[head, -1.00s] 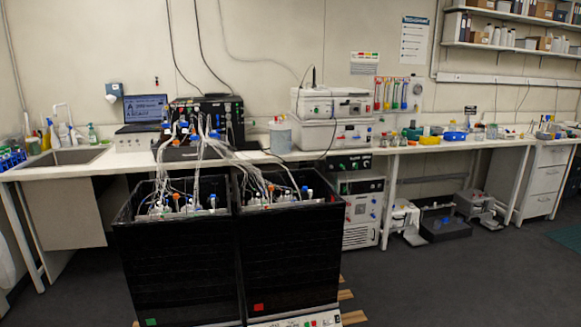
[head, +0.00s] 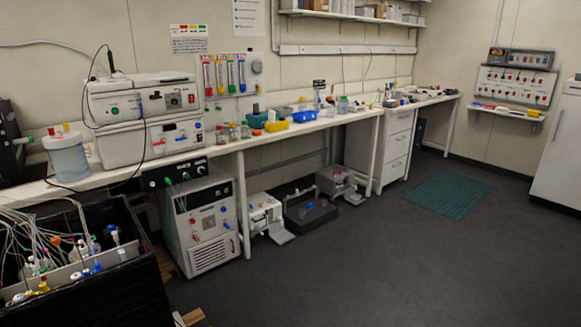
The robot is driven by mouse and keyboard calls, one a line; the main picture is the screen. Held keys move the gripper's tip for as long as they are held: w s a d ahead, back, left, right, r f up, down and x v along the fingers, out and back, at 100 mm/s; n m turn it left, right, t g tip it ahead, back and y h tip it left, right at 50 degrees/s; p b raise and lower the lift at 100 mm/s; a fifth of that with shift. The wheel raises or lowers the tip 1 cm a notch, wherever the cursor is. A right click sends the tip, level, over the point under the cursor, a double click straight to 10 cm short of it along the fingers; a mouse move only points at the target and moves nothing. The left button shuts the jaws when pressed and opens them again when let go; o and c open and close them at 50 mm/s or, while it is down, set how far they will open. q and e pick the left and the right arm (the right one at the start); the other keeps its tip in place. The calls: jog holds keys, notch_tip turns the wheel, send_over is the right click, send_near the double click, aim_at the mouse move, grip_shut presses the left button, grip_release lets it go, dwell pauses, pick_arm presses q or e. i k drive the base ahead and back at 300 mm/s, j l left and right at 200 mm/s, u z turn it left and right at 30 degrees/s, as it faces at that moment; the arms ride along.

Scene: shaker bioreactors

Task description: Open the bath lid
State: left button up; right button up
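I cannot tell for sure which thing is the bath, and no lid stands out clearly. A black open-topped box (head: 95,295) stands at the lower left, with tubes, cables and vessels with coloured caps inside it. Two white instruments are stacked on the bench, the upper one (head: 140,97) on the lower one (head: 150,138). A larger white cabinet unit (head: 205,220) with a vent grille stands on the floor under the bench. Neither of my grippers is in view.
The long bench (head: 290,130) runs along the wall, with a clear jar (head: 66,158) and small blue and yellow trays on it. Small devices (head: 268,215) and a dark tray (head: 310,212) sit on the floor below. The open floor around the green mat (head: 448,194) is clear.

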aim_at(140, 81)
jog(key=i+z, duration=0.15)
jog(key=i, duration=1.25)
jog(key=i+u, duration=0.35)
jog(key=i+l+u, duration=0.1)
jog(key=i+u, duration=0.25)
jog(key=i+l+u, duration=0.15)
jog(key=u, duration=0.2)
jog(key=i+l, duration=0.05)
jog(key=i, duration=0.05)
